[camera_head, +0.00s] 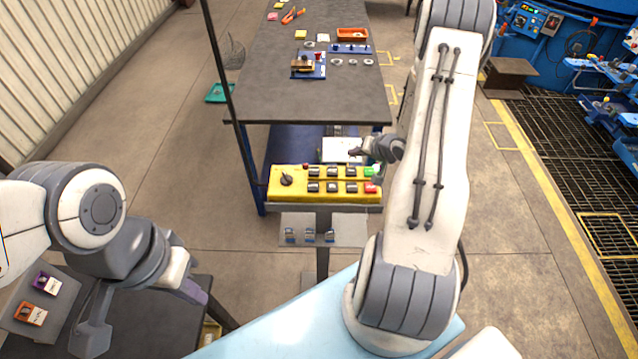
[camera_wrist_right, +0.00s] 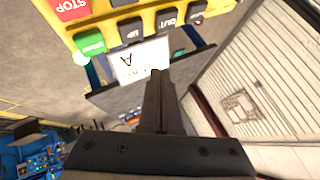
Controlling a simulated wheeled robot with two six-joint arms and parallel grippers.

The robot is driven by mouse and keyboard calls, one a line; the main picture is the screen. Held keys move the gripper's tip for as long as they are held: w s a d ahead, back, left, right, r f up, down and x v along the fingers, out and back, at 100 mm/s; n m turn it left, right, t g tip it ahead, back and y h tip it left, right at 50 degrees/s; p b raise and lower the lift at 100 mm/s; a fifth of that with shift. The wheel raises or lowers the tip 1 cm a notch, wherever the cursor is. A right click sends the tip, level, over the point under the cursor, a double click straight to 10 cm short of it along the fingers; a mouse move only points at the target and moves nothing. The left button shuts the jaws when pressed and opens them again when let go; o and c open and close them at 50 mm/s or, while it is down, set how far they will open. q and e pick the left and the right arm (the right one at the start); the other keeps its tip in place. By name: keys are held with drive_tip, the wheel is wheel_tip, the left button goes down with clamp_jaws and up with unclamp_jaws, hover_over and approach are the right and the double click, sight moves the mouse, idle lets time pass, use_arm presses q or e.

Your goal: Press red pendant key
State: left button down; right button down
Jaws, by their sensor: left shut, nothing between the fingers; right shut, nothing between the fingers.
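The yellow pendant box (camera_head: 320,199) sits on a stand in front of the dark table, with rows of dark keys. Its red key (camera_head: 371,188) is at the right end of the lower row, below the green key (camera_head: 367,171). In the right wrist view the red key (camera_wrist_right: 70,9) reads STOP, upside down, at the top left, above a green key (camera_wrist_right: 90,43). My right gripper (camera_head: 355,152) is shut and empty beyond the box's far edge; its fingertips (camera_wrist_right: 158,74) are apart from the red key. My left gripper (camera_head: 200,293) is shut and empty, low at the left.
A white card (camera_wrist_right: 140,60) lies by the pendant's edge in the wrist view. A grey plate (camera_head: 345,232) with small switches is below the box. The dark table (camera_head: 290,95) carries small parts and an orange tray (camera_head: 353,34).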

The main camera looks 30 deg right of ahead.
drive_tip(key=s+d+b, duration=0.2)
drive_tip(key=b, duration=0.2)
wheel_tip(320, 180, up, 3)
drive_tip(key=b, duration=0.5)
hover_over(373, 189)
drive_tip(key=shift+a+f, duration=0.1)
drive_tip(key=shift+f, duration=0.1)
wheel_tip(373, 189, down, 6)
drive_tip(key=b, duration=0.8)
drive_tip(key=shift+f, duration=0.2)
drive_tip(key=shift+f+b, duration=0.6)
drive_tip(key=shift+f, duration=0.55)
drive_tip(key=shift+f, duration=0.15)
